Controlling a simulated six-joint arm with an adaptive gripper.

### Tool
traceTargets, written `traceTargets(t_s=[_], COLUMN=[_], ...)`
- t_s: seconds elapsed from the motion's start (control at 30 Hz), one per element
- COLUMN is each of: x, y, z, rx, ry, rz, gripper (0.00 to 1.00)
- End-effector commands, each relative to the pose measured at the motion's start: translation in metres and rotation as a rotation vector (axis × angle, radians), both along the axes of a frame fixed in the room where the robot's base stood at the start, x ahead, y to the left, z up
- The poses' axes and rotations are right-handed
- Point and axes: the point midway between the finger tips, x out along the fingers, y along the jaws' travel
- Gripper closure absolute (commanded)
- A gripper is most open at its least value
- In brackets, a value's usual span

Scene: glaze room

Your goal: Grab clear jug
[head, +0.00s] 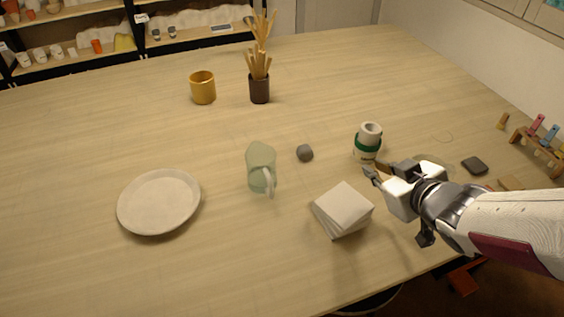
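The clear jug (260,168) is a greenish see-through jug standing upright near the middle of the table, with its pale handle toward the lower right. My gripper (372,171) is at the right, close to a white jar with a green band (367,144), and well apart from the jug. The fingers point left; they are small and partly hidden by the gripper body, so I cannot tell how far apart they are. Nothing visible is held.
A white plate (160,201) is left of the jug. A yellow mug (203,87) and a dark pot of wooden tools (260,88) stand behind. The left far table is clear.

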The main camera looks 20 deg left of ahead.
Motion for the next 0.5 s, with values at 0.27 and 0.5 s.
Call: traceTargets(t_s=[0.27,0.5], x=[-0.033,-0.075], y=[0.077,0.124], z=[-0.034,-0.054], rx=[0.111,0.216], ry=[0.048,0.114], rz=[0.273,0.472], gripper=[0.87,0.87])
